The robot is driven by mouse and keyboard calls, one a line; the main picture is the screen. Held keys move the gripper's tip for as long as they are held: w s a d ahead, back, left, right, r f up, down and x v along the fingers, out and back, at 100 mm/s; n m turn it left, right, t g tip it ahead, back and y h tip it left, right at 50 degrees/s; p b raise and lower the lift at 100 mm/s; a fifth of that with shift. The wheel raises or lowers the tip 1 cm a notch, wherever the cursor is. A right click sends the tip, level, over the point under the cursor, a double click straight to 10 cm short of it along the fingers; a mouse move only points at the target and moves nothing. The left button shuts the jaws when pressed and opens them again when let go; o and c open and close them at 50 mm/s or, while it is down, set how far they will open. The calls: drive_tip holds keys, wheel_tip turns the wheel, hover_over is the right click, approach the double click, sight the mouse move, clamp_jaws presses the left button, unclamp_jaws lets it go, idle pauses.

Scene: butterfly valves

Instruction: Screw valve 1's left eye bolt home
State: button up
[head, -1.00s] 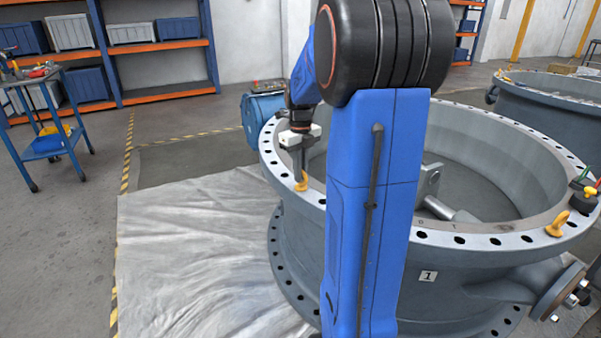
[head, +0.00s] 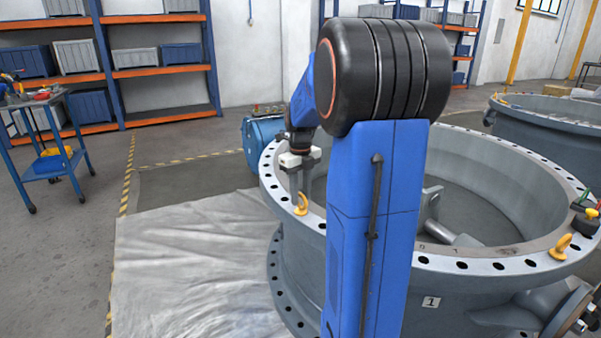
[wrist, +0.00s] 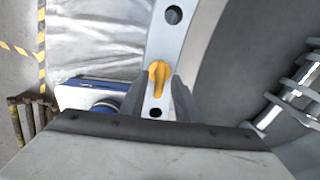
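Valve 1 is the large grey ring-shaped body with a "1" plate (head: 431,302). Its left eye bolt (head: 301,204) is yellow and stands upright on the left part of the top flange. My gripper (head: 301,190) points down over this bolt. In the wrist view the eye bolt (wrist: 157,77) lies between the two spread fingers (wrist: 159,84), its ring nearly in line with the flange. The fingers look open, with flange showing between them. The bolt's shank and seat are hidden. A second yellow eye bolt (head: 561,246) stands on the right side of the flange.
Another valve (head: 545,115) stands behind right. A pale sheet (head: 195,260) covers the floor left; a blue cart (head: 50,160) stands farther left.

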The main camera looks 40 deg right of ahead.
sight(300, 193)
wheel_tip(300, 193, up, 17)
drive_tip(key=shift+f, duration=0.2)
idle(0.7)
drive_tip(key=s+a+f+n+t, duration=0.1)
drive_tip(key=s+a+f+n, duration=0.1)
drive_tip(key=s+a+n, duration=0.45)
drive_tip(key=s+a+f+n+t, duration=0.1)
drive_tip(key=s+a+f+n, duration=0.15)
drive_tip(key=a+n, duration=0.75)
drive_tip(key=s+a+f+n+t, duration=0.2)
drive_tip(key=s+a+f+n, duration=0.9)
drive_tip(key=n, duration=0.8)
drive_tip(key=s, duration=0.2)
drive_tip(key=shift+s+n+t, duration=0.3)
drive_tip(key=shift+n+t, duration=0.05)
drive_tip(key=shift+t, duration=0.05)
